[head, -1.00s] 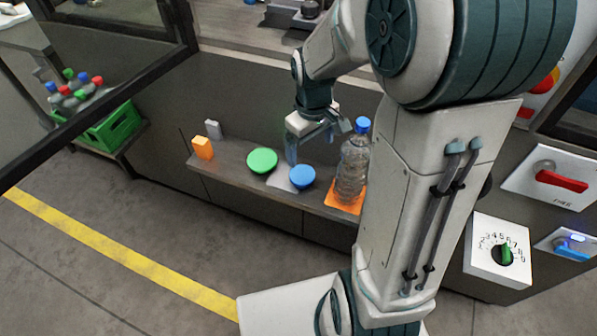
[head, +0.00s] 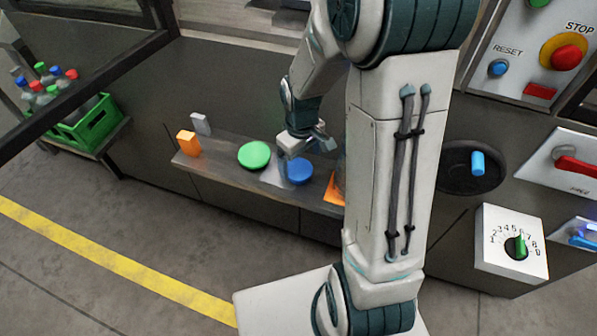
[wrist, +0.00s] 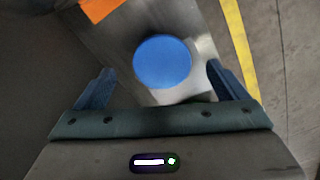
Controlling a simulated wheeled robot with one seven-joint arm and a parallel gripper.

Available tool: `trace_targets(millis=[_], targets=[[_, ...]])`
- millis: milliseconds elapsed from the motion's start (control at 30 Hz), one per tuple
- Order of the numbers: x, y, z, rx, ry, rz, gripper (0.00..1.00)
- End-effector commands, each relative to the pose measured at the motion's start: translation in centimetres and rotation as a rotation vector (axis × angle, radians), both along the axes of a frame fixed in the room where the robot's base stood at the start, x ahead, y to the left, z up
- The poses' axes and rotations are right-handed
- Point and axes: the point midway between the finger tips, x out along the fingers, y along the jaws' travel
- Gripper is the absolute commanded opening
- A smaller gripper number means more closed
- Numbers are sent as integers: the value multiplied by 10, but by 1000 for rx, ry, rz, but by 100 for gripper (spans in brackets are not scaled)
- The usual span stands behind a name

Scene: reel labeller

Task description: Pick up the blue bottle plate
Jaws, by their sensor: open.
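The blue bottle plate (head: 299,172) is a round blue disc on the narrow shelf, partly covered by my gripper in the head view. In the wrist view the blue plate (wrist: 162,61) lies on a pale metallic patch, ahead of and between the two fingers. My gripper (head: 300,153) is open and empty, pointing down just above the plate. Its blue fingers show at both sides of the wrist view (wrist: 160,88). Whether a finger touches the plate cannot be told.
A green disc (head: 255,155) lies left of the blue plate. An orange block (head: 188,143) and a grey block (head: 201,124) stand farther left. An orange mat (head: 335,188) is to the right, mostly behind my arm. A control panel with a dial box (head: 511,244) is at far right.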

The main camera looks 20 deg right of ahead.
Motion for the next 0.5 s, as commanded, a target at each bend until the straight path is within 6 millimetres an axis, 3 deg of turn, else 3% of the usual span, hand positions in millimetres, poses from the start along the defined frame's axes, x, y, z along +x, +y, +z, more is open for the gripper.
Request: trace_targets(millis=[300, 500], targets=[[3, 4, -43, 0, 4, -2, 93], [4, 4, -51, 0, 1, -2, 93]])
